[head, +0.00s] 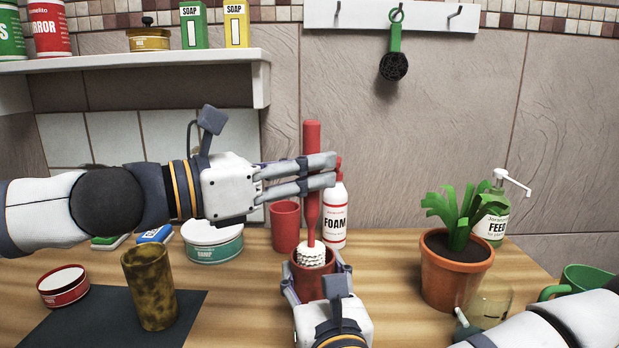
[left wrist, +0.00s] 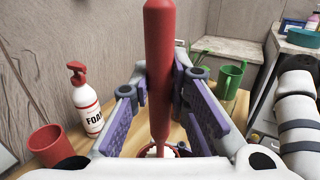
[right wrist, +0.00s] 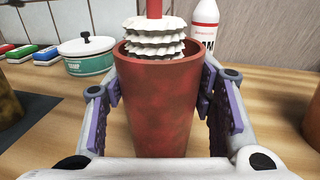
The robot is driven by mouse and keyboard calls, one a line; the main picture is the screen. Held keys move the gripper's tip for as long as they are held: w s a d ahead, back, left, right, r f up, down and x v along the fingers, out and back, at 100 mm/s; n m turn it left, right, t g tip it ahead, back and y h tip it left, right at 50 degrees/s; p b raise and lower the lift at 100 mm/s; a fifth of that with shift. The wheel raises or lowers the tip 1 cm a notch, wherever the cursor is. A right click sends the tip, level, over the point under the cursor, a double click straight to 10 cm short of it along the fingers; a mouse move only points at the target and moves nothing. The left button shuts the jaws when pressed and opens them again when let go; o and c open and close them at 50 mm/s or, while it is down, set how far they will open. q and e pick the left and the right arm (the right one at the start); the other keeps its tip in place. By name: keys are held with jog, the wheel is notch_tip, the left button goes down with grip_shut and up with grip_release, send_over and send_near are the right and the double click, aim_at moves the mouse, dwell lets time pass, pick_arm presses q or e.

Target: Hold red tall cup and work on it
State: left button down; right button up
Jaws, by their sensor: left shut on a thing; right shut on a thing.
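The red tall cup (head: 312,283) stands upright on the wooden counter. My right gripper (head: 315,270) is shut around its sides; the right wrist view shows the cup (right wrist: 160,105) between both finger pads. My left gripper (head: 328,170) is shut on the red handle of a brush (head: 311,135), which it holds nearly upright above the cup. The brush's white ridged head (right wrist: 150,42) is at the cup's mouth, partly inside; its lower end is hidden by the cup wall. The cup's outside has dull, darker smudges.
A second red cup (head: 285,228) and a foam bottle (head: 335,215) stand behind. A potted plant (head: 455,270), a glass jar (head: 490,300) and a green mug (head: 585,280) are at the right. A stained cup (head: 150,290) stands on a dark mat (head: 95,325) at the left.

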aim_at(316, 219)
pick_arm(q)
jog(key=shift+f, duration=2.45)
jog(key=shift+w, duration=0.1)
jog(key=shift+w+d, duration=0.2)
jog(key=shift+d, duration=0.3)
jog(key=shift+r, duration=0.1)
